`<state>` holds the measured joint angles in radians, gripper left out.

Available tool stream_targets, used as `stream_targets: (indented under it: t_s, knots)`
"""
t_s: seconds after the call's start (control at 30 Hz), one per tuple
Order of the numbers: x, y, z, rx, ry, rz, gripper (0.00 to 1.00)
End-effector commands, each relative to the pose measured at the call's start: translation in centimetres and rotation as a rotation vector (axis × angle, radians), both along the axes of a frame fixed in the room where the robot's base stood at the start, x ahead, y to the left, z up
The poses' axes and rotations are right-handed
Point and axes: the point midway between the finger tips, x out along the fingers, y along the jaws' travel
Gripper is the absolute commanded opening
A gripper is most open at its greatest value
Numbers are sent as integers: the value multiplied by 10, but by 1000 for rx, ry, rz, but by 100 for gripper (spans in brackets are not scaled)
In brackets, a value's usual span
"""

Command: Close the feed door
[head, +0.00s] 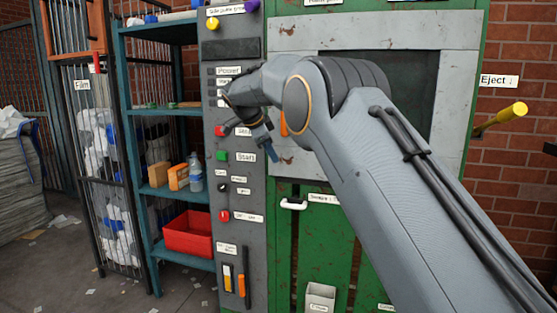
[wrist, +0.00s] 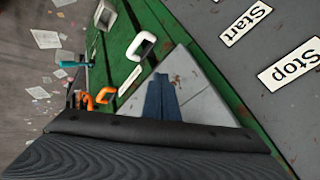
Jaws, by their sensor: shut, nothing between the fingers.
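A grey, rust-flecked frame (head: 455,40) surrounds a dark rectangular area (head: 400,68) on the green machine. I cannot tell whether that dark area is an opening or a panel, and the feed door's state is unclear. An orange handle (head: 284,122) shows beside my arm at the frame's left edge; orange pieces also show in the wrist view (wrist: 100,97). My gripper (head: 272,154) is shut and empty, in front of the frame's lower left part. In the wrist view, its blue fingertips (wrist: 161,80) lie over the grey plate (wrist: 193,82). My arm hides much of the frame.
A grey control panel (head: 221,285) with labelled buttons stands close left of my gripper. A white handle (head: 293,204) sits on the green lower door. A yellow-tipped Eject lever (head: 515,111) projects at right. A teal shelf (head: 160,112) stands left.

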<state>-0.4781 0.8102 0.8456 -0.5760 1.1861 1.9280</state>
Motion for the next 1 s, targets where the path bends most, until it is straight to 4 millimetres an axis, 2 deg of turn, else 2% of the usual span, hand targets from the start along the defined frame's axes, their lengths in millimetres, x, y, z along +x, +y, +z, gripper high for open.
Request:
stream_targets:
  t_s: [0.4,0.63,0.77,0.87,1.0]
  knots:
    - [-24,30,53,1,2,-5,0]
    - [-31,33,64,-6,15,5,0]
    - [-35,11,50,-39,78,76,0]
    - [-46,-19,29,-77,165,180,0]
    - [-73,-67,-8,-118,295,351,0]
